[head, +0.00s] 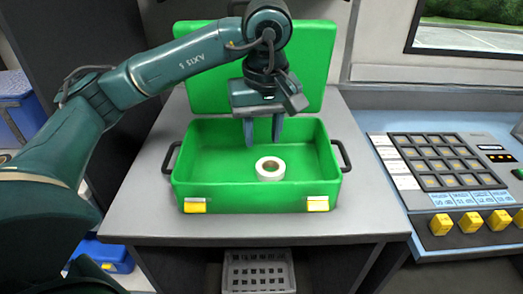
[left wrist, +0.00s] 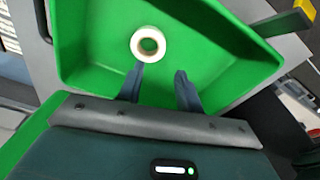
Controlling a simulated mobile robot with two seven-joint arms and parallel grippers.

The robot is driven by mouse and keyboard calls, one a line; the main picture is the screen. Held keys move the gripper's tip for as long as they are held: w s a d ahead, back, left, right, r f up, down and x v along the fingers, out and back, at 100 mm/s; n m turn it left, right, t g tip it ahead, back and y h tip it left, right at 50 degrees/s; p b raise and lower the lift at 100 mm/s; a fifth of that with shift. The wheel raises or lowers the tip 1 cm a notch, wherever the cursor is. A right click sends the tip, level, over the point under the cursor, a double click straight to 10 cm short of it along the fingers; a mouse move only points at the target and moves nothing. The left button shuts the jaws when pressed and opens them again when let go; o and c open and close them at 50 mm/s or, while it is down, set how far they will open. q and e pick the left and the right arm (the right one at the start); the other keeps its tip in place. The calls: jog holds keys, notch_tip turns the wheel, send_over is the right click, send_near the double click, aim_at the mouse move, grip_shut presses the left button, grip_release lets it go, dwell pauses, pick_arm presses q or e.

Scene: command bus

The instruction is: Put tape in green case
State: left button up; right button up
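The green case (head: 215,196) stands open on a grey counter, its lid raised at the back. The white roll of tape (head: 270,169) lies inside it, right of the middle and towards the front wall. It also shows in the left wrist view (left wrist: 148,43), lying flat with its hole facing up. My left gripper (head: 264,144) is above the case, pointing down, with its fingers apart and nothing between them. In the left wrist view the fingers (left wrist: 160,85) are apart from each other, and the tape is just beyond the left fingertip. My right gripper is not in view.
The grey counter (head: 140,215) has bare room on both sides of the case. A control panel with yellow buttons (head: 470,222) is on the right. A grey crate (head: 258,272) sits below the counter. Blue boxes (head: 22,105) are at the left.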

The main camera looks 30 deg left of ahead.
pick_arm(q)
notch_tip(320, 180, up, 3)
jog(key=shift+s+d+r, duration=0.15)
dwell(0.6)
